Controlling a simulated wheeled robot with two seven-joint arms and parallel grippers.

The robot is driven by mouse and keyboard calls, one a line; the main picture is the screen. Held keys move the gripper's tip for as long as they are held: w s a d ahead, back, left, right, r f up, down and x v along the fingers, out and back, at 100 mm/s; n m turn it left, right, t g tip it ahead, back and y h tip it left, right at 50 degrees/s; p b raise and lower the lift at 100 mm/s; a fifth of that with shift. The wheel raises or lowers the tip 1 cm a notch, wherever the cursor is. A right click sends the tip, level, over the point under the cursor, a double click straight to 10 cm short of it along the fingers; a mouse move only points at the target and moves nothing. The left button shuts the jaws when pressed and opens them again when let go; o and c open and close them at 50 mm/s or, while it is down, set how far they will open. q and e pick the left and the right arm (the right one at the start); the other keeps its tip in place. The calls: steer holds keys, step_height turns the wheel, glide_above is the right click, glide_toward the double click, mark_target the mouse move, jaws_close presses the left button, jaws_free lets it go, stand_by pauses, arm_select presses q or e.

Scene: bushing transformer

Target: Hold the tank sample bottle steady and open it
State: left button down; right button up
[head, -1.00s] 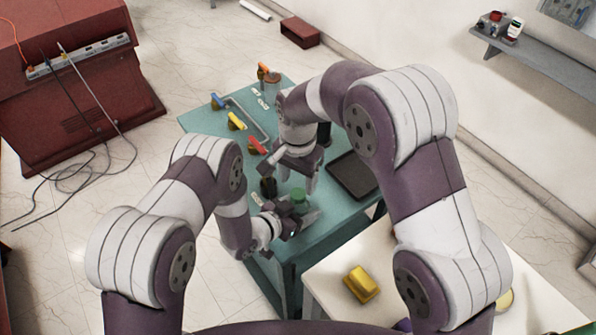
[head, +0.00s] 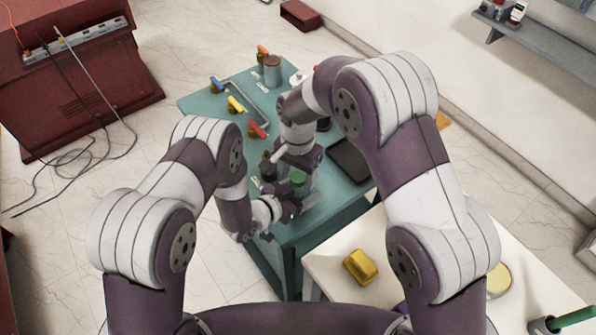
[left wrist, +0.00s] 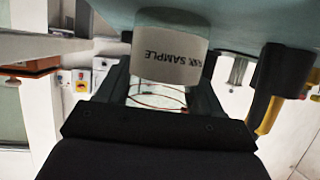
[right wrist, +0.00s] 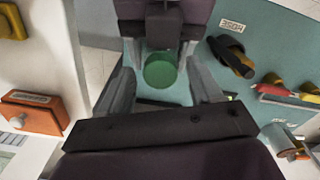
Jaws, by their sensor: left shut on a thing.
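The tank sample bottle has a green cap (head: 298,178) and a pale body (left wrist: 172,58) with a label that partly reads "SAMPLE". My left gripper (head: 280,209) is shut on the bottle's body, with a finger on each side in the left wrist view. The bottle stands near the front edge of the teal table (head: 330,202). My right gripper (right wrist: 163,78) is open over the bottle, pointing down. Its fingers stand apart on both sides of the green cap, which also shows in the right wrist view (right wrist: 160,70). I cannot tell the exact height gap there.
Valves with blue (head: 214,83), yellow (head: 236,104) and red (head: 257,129) handles line the table's left side. A dark tray (head: 350,160) lies right of the bottle. A white table (head: 325,262) with a yellow block (head: 360,267) stands in front.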

steer(key=shift+r, duration=2.25)
arm_select(q)
steer(key=shift+c, duration=0.4)
jaws_free()
